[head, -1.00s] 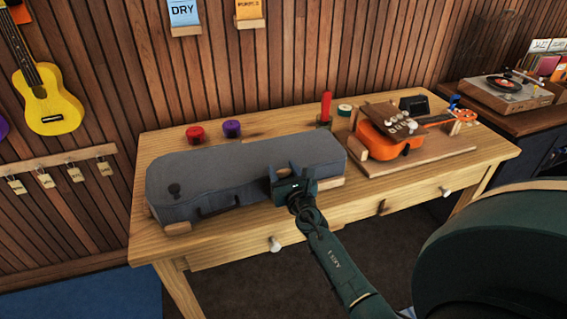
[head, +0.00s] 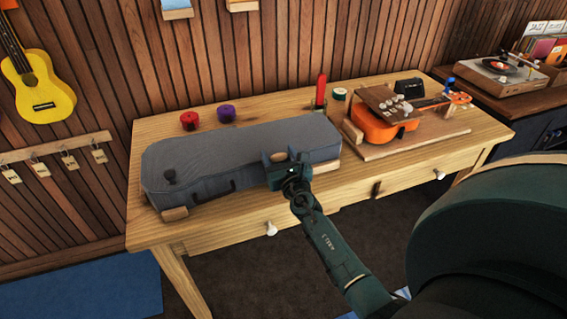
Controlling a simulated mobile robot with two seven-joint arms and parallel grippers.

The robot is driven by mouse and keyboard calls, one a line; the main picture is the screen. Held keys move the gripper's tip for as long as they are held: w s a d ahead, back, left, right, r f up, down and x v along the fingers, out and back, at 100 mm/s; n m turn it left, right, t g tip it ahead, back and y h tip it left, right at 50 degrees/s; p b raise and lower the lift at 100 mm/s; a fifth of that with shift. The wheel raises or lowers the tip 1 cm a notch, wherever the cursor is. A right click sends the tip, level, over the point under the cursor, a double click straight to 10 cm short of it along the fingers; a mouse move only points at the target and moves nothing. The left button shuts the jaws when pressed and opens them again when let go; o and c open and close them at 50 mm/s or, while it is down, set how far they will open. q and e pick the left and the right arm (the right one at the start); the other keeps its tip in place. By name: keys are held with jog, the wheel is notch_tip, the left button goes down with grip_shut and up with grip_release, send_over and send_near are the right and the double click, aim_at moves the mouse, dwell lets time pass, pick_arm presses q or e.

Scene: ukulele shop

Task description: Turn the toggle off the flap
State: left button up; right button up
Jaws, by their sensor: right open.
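A grey ukulele case (head: 235,150) lies on the wooden workbench, long side towards me. My left gripper is not in view.
The workbench (head: 450,160) carries an orange ukulele (head: 378,130) on a board at the right. Red (head: 189,120) and purple (head: 226,113) rolls and a red upright tool (head: 320,90) stand behind the case. A dark case handle (head: 219,190) faces front.

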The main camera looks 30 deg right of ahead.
jog(key=v, duration=1.3)
jog(key=s+a+f+m+g+y, duration=0.3)
jog(key=s+a+f+m, duration=0.3)
jog(key=m, duration=0.9)
jog(key=s+a+f+m+g+y, duration=0.4)
jog(key=s+a+m, duration=0.5)
jog(key=m, duration=0.6)
jog(key=a+f, duration=0.1)
jog(key=a, duration=0.1)
jog(key=shift+s+a+f+y, duration=0.2)
jog(key=shift+a+f+y, duration=0.1)
jog(key=shift+f, duration=0.1)
jog(key=shift+d, duration=0.1)
